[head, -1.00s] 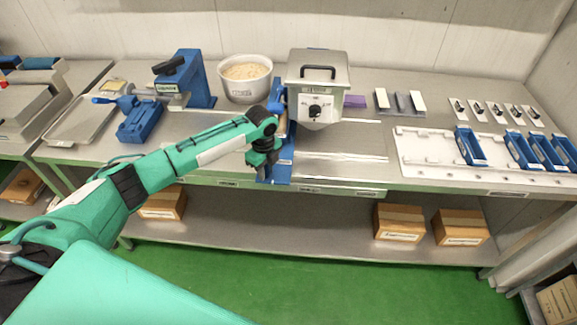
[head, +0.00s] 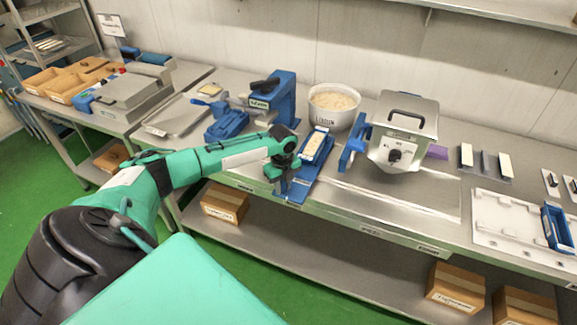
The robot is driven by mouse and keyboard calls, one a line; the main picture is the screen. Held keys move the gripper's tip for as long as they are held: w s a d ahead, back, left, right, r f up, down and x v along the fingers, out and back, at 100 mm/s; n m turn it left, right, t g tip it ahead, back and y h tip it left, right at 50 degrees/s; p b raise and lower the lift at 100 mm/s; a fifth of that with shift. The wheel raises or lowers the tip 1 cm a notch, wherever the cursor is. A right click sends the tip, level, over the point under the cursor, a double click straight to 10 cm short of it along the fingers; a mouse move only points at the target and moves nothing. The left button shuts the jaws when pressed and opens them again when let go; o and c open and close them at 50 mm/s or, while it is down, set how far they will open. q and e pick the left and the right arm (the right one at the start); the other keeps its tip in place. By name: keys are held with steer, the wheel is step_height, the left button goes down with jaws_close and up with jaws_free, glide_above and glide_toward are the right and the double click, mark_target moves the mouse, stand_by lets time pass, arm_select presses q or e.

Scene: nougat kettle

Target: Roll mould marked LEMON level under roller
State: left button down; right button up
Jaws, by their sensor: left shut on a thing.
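A blue mould (head: 315,146) with a pale bar of filling lies on a blue plate (head: 292,193) at the table's front, left of the kettle. My left gripper (head: 282,184) is shut at the mould's near end, over the plate. The arm hides the grip itself. No LEMON mark can be read on the mould. A blue stand (head: 283,97) with a black handle is behind and left of the gripper. I cannot tell whether the roller is in it. My right gripper is not in view.
The steel kettle (head: 404,125) stands right of the mould with a blue part on its left. A white tub (head: 333,105) of pale mix is behind. A blue cradle (head: 227,123) stands left. A white rack (head: 508,222) is at right. The bench front between kettle and rack is clear.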

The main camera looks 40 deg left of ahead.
arm_select(q)
steer(key=shift+r, duration=0.1)
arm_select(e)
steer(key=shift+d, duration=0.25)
arm_select(q)
steer(key=c, duration=1.2)
jaws_free()
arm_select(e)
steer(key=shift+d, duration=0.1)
arm_select(q)
step_height(320, 180, up, 13)
steer(key=b, duration=0.4)
steer(key=shift+r, duration=0.4)
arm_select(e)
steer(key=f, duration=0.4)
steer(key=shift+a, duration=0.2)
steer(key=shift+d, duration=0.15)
